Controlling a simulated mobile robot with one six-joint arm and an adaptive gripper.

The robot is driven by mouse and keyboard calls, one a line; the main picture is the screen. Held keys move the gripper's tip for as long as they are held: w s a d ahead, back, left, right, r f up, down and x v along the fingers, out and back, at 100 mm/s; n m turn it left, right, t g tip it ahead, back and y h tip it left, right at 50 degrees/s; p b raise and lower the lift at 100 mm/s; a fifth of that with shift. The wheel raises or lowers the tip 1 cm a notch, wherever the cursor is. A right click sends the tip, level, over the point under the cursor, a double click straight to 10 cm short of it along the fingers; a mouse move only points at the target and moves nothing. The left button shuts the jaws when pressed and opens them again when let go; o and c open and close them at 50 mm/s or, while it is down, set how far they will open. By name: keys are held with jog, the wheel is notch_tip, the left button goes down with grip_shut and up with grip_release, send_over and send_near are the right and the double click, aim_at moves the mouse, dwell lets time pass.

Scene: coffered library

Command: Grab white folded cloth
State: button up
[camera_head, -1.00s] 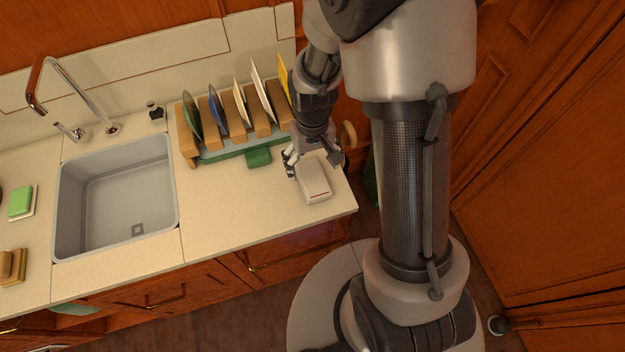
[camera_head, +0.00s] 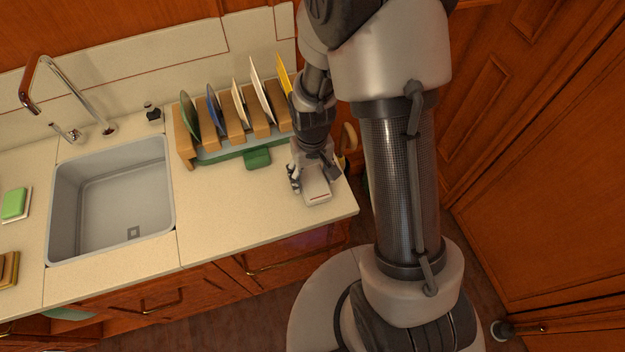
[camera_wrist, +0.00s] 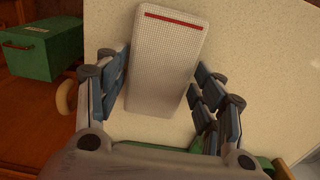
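The white folded cloth (camera_head: 317,192) lies on the counter near its right end. It also shows in the wrist view (camera_wrist: 168,55), with a waffle weave and a red stripe along its far edge. My gripper (camera_head: 312,178) is low over the counter and covers the cloth's back part in the head view. In the wrist view my gripper (camera_wrist: 163,80) is open, with one finger on each side of the near part of the cloth. Gaps show between the fingers and the cloth's sides.
A wooden rack (camera_head: 208,137) with several upright plates stands behind and left of my gripper, with a green block (camera_head: 257,159) at its front. The sink (camera_head: 110,200) is farther left. Counter left of the cloth is clear. A green box (camera_wrist: 42,50) shows beyond the counter edge.

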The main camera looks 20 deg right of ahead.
jog(key=c, duration=0.5)
jog(key=shift+c, duration=0.2)
